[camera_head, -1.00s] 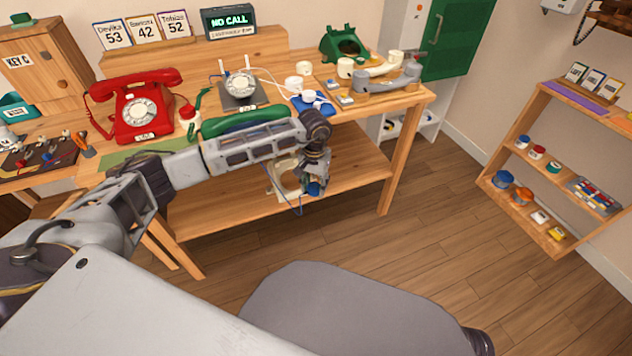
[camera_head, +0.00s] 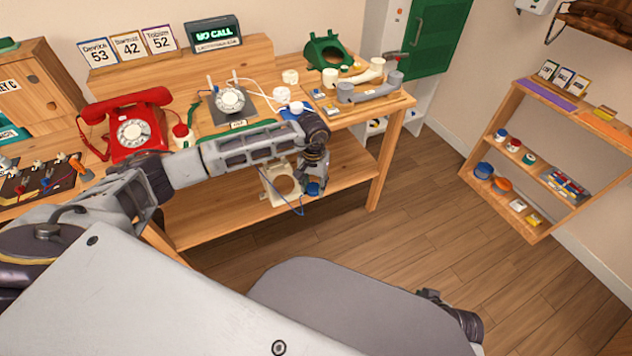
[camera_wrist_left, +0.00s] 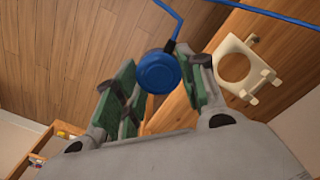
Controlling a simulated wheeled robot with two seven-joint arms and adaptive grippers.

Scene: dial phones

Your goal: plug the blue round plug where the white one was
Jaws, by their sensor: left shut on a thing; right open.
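The blue round plug (camera_head: 314,188) is held by my left gripper (camera_head: 313,176) in front of the workbench, below its top. In the left wrist view the plug (camera_wrist_left: 157,74) sits between the green-padded fingers of my left gripper (camera_wrist_left: 163,84), with its blue cable (camera_wrist_left: 168,20) running up out of view. A dial unit (camera_head: 230,101) on a grey base stands on the bench. Small upright connectors and a white cable (camera_head: 262,84) show by it. I cannot tell which socket held the white plug.
A red dial phone (camera_head: 131,128) stands on the bench's left, and grey and white handsets (camera_head: 370,88) lie on its right. A cream frame (camera_head: 280,183) is on the lower shelf (camera_head: 220,212). Open floor (camera_head: 400,240) lies before the bench; a shelf unit (camera_head: 512,200) stands right.

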